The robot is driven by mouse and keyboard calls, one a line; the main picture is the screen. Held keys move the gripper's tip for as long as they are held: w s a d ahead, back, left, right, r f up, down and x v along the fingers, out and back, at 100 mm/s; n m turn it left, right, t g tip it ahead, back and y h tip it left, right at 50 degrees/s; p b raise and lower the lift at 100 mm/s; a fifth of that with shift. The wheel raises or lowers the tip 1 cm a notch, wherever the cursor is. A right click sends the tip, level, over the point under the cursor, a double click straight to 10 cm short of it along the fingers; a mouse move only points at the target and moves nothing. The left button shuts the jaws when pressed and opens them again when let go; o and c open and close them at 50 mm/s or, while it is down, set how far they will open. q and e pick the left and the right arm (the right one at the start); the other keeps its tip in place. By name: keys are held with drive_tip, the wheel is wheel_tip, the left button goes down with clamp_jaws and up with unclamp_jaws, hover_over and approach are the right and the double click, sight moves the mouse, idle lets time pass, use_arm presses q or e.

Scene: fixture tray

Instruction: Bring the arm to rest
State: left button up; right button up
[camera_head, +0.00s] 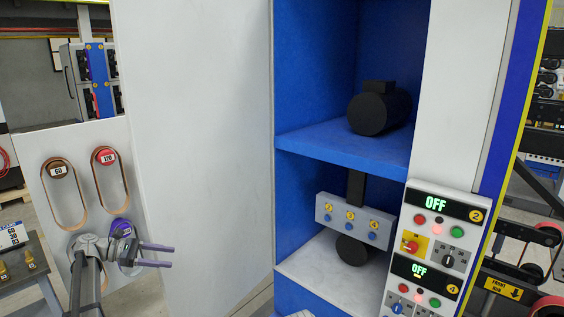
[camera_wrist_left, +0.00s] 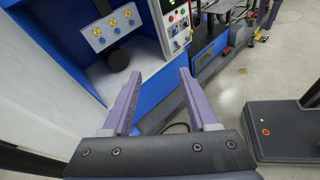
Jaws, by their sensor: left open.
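My left gripper (camera_head: 157,256) is at the lower left of the head view, in front of a white panel, with its purple fingers pointing right. In the left wrist view the two purple fingers (camera_wrist_left: 158,100) are spread apart with nothing between them. The gripper is open and empty. It is in free space to the left of the blue cabinet, touching nothing that I can see.
The blue cabinet (camera_head: 340,141) holds a black motor (camera_head: 380,112) and a grey numbered block (camera_head: 352,218). Control panels (camera_head: 446,205) reading OFF stand at its right. Belts (camera_head: 111,178) hang on a board at left. A dark box (camera_wrist_left: 283,128) stands on the floor.

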use_arm(q)
drive_tip(key=s+d+f+m+g+y+b, duration=0.25)
drive_tip(key=s+d+f+m, duration=0.35)
drive_tip(key=d, duration=0.6)
drive_tip(key=s+d+f+m+g+y+b, duration=0.1)
drive_tip(key=s+d+f+m+g+y, duration=0.2)
drive_tip(key=s+d+f, duration=0.75)
drive_tip(key=s+d+f+m+t+y+b, duration=0.1)
drive_tip(key=s+d+f+m+y, duration=0.2)
drive_tip(key=s+d+m+y, duration=0.1)
drive_tip(key=s+d+f+m+t+y+b, duration=0.1)
drive_tip(key=s+d+f+m+y+b, duration=0.1)
drive_tip(key=s+m+y, duration=0.4)
drive_tip(key=s+d+f+m, duration=0.1)
drive_tip(key=s+d+m, duration=0.1)
drive_tip(key=s, duration=0.1)
drive_tip(key=shift+f+m, duration=0.15)
drive_tip(key=shift+m, duration=0.25)
